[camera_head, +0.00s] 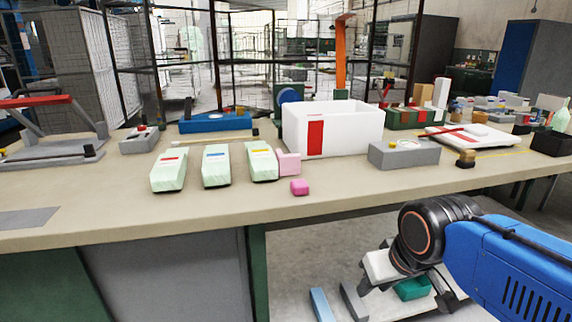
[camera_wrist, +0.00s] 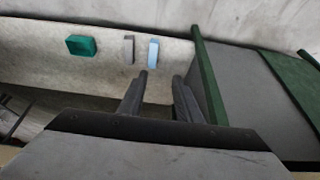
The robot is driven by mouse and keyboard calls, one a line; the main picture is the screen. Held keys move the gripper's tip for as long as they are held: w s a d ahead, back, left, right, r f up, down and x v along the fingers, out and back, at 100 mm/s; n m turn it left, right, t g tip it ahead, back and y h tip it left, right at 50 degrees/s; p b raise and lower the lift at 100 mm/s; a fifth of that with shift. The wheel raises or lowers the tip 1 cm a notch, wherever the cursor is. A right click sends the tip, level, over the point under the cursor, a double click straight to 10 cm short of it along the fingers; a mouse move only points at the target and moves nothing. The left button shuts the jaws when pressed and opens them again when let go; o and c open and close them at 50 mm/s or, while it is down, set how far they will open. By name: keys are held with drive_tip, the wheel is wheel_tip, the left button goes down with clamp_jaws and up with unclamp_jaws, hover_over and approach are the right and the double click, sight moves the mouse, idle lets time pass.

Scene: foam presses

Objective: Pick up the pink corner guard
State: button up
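Two pink pieces are on the tan bench in the head view. A small, bright pink block (camera_head: 299,187) lies near the front edge. A paler pink piece (camera_head: 289,162) stands just behind it, beside the rightmost pale green bag-like piece. I cannot tell by shape which is the corner guard. My gripper (camera_wrist: 161,76) is open, with its two fingers apart and nothing between them. It is low, in front of and below the bench top, to the right of the pink pieces. Neither pink piece shows in the wrist view.
Below the bench, a pale low surface holds a teal block (camera_wrist: 81,46), a grey block (camera_wrist: 129,49) and a light blue block (camera_wrist: 153,52). On the bench are a white bin (camera_head: 363,130), a grey box (camera_head: 404,154) and three pale green pieces (camera_head: 216,168). The bench front edge is clear.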

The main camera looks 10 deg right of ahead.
drive_tip(key=o, duration=0.7)
drive_tip(key=shift+w+r, duration=0.15)
drive_tip(key=shift+r, duration=0.05)
drive_tip(key=shift+o, duration=1.3)
drive_tip(key=w+a+r+n, duration=0.1)
drive_tip(key=w+r+n, duration=0.1)
drive_tip(key=w+r, duration=0.3)
drive_tip(key=w+a+r+n+g, duration=0.1)
drive_tip(key=w+r+n, duration=0.2)
drive_tip(key=w+r, duration=0.2)
drive_tip(key=w+a+r+n+g, duration=0.1)
drive_tip(key=w+a+r+n, duration=0.1)
drive_tip(key=w+r, duration=0.4)
wheel_tip(320, 180, up, 4)
drive_tip(key=shift+a+r+n, duration=0.1)
drive_tip(key=shift+n, duration=0.6)
drive_tip(key=w+a+r+n+g, duration=0.1)
drive_tip(key=w+a+r+n, duration=0.25)
drive_tip(key=w+r, duration=0.4)
wheel_tip(320, 180, up, 5)
drive_tip(key=n+g, duration=0.2)
drive_tip(key=n, duration=0.4)
hover_over(282, 159)
drive_tip(key=w, duration=0.3)
drive_tip(key=f, duration=1.7)
drive_tip(key=shift+d+f, duration=0.2)
drive_tip(key=shift+d, duration=0.1)
